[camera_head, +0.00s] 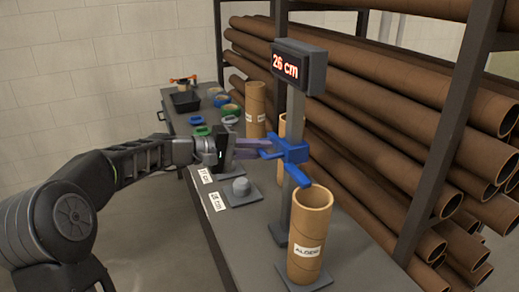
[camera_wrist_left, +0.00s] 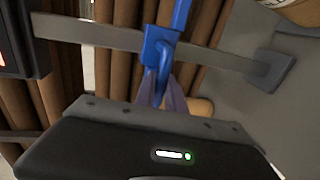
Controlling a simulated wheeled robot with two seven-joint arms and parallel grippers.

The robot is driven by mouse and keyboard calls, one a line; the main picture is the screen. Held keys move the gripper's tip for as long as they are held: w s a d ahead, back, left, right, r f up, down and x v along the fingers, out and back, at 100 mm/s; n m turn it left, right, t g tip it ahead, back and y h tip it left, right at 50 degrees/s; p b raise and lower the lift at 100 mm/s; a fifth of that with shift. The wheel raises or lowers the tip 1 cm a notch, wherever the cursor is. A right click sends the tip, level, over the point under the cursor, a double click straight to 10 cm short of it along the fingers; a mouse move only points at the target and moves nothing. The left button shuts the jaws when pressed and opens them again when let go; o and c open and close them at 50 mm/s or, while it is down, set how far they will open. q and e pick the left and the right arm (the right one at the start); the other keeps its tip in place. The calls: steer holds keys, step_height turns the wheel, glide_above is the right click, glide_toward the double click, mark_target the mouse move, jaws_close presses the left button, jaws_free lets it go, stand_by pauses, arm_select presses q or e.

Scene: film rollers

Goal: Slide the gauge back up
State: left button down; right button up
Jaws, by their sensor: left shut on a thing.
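The gauge is a grey upright post (camera_head: 291,165) on the table, with a display box (camera_head: 299,66) on top that reads "26 cm". A blue slider (camera_head: 293,153) with arms sits partway up the post. My left gripper (camera_head: 262,149) is shut on the blue slider's handle on its left side. In the left wrist view the blue slider (camera_wrist_left: 160,48) lies on the post (camera_wrist_left: 222,60), with the fingers closed at its handle. A cardboard tube (camera_head: 309,235) labelled "ALDENI" stands upright in front of the post, below the slider's front arm. My right gripper is not in view.
The grey table (camera_head: 247,238) holds a small pad with a grey knob (camera_head: 241,187), label cards (camera_head: 216,201), tape rolls (camera_head: 228,111), a black tray (camera_head: 186,101) and other upright tubes (camera_head: 255,108). A rack of long brown tubes (camera_head: 390,110) stands close behind on the right.

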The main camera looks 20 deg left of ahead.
arm_select(q)
step_height(320, 180, up, 10)
steer(key=p, duration=0.3)
steer(key=shift+r, duration=0.4)
steer(key=c, duration=1.6)
jaws_free()
steer(key=shift+o, duration=1)
steer(key=b+v, duration=0.1)
steer(key=v, duration=0.6)
steer(key=shift+s+a, duration=0.3)
